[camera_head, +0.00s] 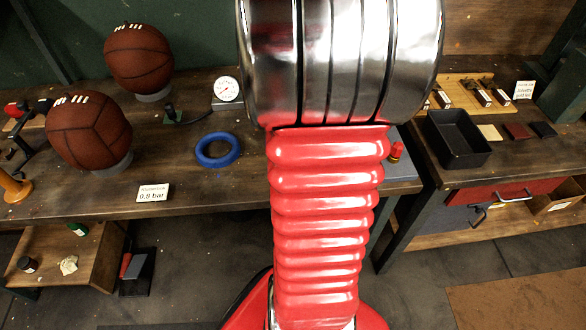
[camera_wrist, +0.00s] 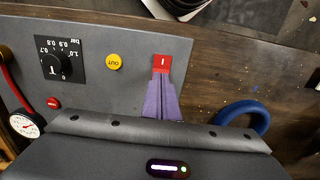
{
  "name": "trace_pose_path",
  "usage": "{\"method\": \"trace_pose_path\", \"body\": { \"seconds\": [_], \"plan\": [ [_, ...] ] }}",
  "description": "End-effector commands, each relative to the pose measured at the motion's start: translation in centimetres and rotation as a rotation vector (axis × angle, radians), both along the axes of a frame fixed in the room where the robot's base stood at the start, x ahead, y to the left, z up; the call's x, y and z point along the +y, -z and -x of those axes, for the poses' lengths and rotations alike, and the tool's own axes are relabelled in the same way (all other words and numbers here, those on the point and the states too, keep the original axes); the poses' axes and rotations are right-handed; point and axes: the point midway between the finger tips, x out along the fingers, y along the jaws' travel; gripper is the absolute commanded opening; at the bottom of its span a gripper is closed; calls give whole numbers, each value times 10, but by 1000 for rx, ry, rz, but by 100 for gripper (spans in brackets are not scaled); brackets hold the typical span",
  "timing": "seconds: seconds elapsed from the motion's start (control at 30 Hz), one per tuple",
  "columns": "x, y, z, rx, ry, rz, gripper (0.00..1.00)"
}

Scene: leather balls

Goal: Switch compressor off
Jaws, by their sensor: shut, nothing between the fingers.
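The compressor's grey control panel (camera_wrist: 110,90) fills the left of the wrist view. It carries a red switch marked "I" (camera_wrist: 162,62), a yellow OUT button (camera_wrist: 114,62), a black pressure dial (camera_wrist: 55,66) and a small red button (camera_wrist: 53,103). My gripper (camera_wrist: 162,80) has its purple fingers shut and empty, with the tips right at the near edge of the red switch. I cannot tell whether they touch it. In the head view my red arm hides the gripper and most of the compressor; part of a grey housing (camera_head: 402,166) shows.
A blue ring (camera_head: 217,150) lies on the bench, also in the wrist view (camera_wrist: 242,117). A pressure gauge (camera_head: 227,90) stands behind it. Two leather balls (camera_head: 138,58) (camera_head: 89,130) rest on stands at left. A black tray (camera_head: 457,139) sits at right.

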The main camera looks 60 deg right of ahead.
Motion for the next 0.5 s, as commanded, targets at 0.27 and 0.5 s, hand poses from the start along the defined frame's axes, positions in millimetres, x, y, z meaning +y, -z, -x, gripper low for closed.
{"method": "trace_pose_path", "body": {
  "seconds": [0.27, 0.5],
  "plan": [
    [0, 3, 0, 0, 0, 0, 0],
    [0, 5, 0, 0, 0, 0, 0]
  ]
}}
